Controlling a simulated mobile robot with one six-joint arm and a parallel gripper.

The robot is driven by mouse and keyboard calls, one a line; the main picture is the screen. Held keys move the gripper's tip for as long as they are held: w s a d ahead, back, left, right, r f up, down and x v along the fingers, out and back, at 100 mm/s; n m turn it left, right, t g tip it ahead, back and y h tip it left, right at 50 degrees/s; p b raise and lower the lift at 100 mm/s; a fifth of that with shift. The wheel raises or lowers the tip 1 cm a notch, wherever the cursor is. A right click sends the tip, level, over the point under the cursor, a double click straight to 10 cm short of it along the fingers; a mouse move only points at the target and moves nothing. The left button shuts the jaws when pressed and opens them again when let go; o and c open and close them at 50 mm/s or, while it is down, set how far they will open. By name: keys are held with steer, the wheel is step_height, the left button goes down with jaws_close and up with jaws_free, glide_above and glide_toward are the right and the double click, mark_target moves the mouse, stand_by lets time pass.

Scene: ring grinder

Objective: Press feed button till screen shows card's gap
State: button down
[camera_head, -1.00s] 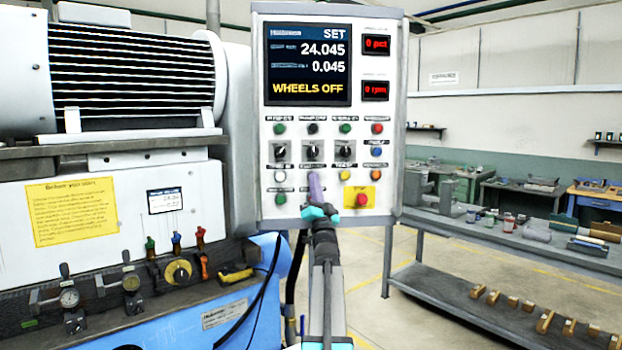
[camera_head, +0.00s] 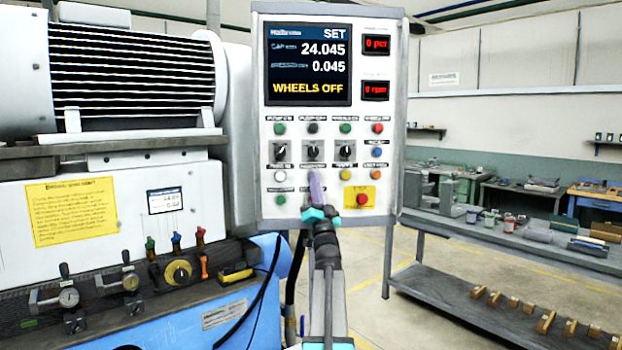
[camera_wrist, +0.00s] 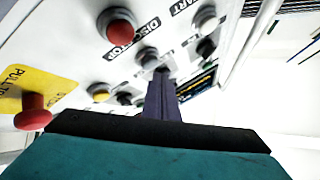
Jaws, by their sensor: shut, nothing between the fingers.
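The control panel's screen (camera_head: 308,64) reads SET, 24.045, 0.045 and WHEELS OFF. Below it are rows of buttons and black selector switches. My gripper (camera_head: 316,182) is shut and empty, its purple fingers upright before the lower button rows, between a white button (camera_head: 279,175) and a yellow button (camera_head: 345,174). It hides whatever lies behind it; I cannot tell whether it touches a button. In the wrist view the fingers (camera_wrist: 161,98) point at the panel face.
A red stop button (camera_head: 362,199) on a yellow plate sits right of my gripper. A yellow notice (camera_head: 73,210) is on the machine at left. Levers and gauges line the machine's front below. A grey bench (camera_head: 510,235) stands at right, with open floor before it.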

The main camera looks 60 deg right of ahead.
steer(key=shift+s+a, duration=0.1)
steer(key=s+a, duration=0.1)
steer(key=a, duration=0.1)
steer(key=s+a, duration=0.1)
steer(key=s, duration=0.1)
steer(key=shift+a, duration=0.35)
stand_by(2.6)
